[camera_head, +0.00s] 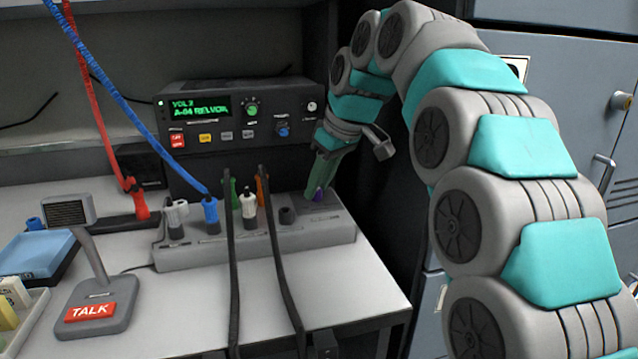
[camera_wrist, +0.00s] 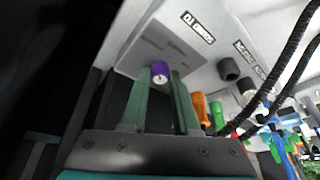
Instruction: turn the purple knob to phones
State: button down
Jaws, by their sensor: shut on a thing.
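The purple knob (camera_head: 317,194) sits at the right part of the long grey jack panel, mostly covered by my gripper (camera_head: 322,178) in the head view. In the wrist view the purple knob (camera_wrist: 160,69) stands between the two green fingers of my gripper (camera_wrist: 161,76), which is shut on it. A small pale mark shows on the knob's near face. A printed label (camera_wrist: 198,27) lies beyond the knob on the panel, but I cannot read it surely. No position marked phones is legible.
A dark empty socket (camera_head: 287,215) is left of the knob. Orange, white, green and blue plugs (camera_head: 211,214) stand farther left, with black cables hanging in front. A radio (camera_head: 240,115) is behind the panel. A talk microphone (camera_head: 92,305) stands at the front left.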

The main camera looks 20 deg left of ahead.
jog(key=shift+m, duration=0.4)
jog(key=m+t, duration=0.1)
jog(key=m, duration=0.2)
jog(key=shift+s+h, duration=0.15)
jog(key=shift+h, duration=0.25)
jog(key=shift+s+a+m+t+h, duration=0.1)
jog(key=shift+m+t+h, duration=0.3)
jog(key=shift+m, duration=0.85)
jog(key=shift+a+m+t+h, duration=0.1)
jog(key=shift+m+t+h, duration=0.25)
jog(key=shift+m, duration=0.9)
jog(key=c, duration=0.7)
grip_release()
jog(key=shift+o, duration=0.2)
